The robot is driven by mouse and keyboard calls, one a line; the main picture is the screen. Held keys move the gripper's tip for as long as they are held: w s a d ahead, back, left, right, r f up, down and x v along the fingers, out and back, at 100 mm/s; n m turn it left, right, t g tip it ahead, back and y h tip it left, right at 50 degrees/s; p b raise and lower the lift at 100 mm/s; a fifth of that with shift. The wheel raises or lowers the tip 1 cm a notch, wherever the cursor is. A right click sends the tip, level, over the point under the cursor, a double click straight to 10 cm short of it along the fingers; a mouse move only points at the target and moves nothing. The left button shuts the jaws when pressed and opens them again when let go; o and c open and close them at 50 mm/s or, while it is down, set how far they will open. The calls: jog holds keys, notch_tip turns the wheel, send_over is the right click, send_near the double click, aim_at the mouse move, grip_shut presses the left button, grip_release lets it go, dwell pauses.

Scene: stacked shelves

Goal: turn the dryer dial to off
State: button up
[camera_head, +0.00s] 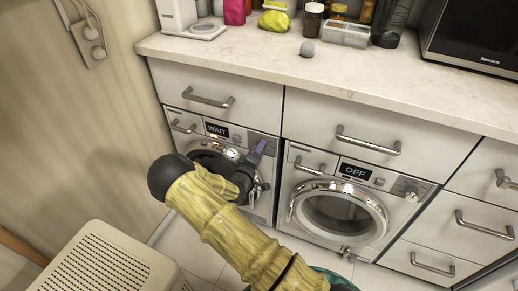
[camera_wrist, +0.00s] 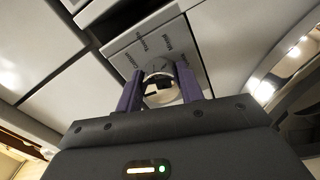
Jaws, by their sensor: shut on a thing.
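The left front-loading machine (camera_head: 252,205) has a display (camera_head: 217,129) reading WAIT. My gripper (camera_head: 262,148) reaches its upper right panel and covers the dial there in the head view. In the wrist view, the purple fingers of my gripper (camera_wrist: 160,80) are on either side of a round, shiny dial (camera_wrist: 162,92), shut on it. Small printed labels (camera_wrist: 150,45) stand around the dial on a light panel. I cannot tell which setting it points to. The right machine (camera_head: 340,212) has a display (camera_head: 356,171) reading OFF and its own dial (camera_head: 406,187), apart from my gripper.
The drawers (camera_head: 220,94) and the marble-look counter (camera_head: 270,60) are above the machines. A pale perforated hamper (camera_head: 110,265) stands at the lower left.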

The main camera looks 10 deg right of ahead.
jog(key=shift+n, duration=0.5)
jog(key=o, duration=1)
jog(key=p+v, duration=0.2)
jog(key=v, duration=1.5)
jog(key=shift+s+a, duration=0.15)
jog(key=shift+a, duration=0.05)
jog(key=shift+d, duration=0.1)
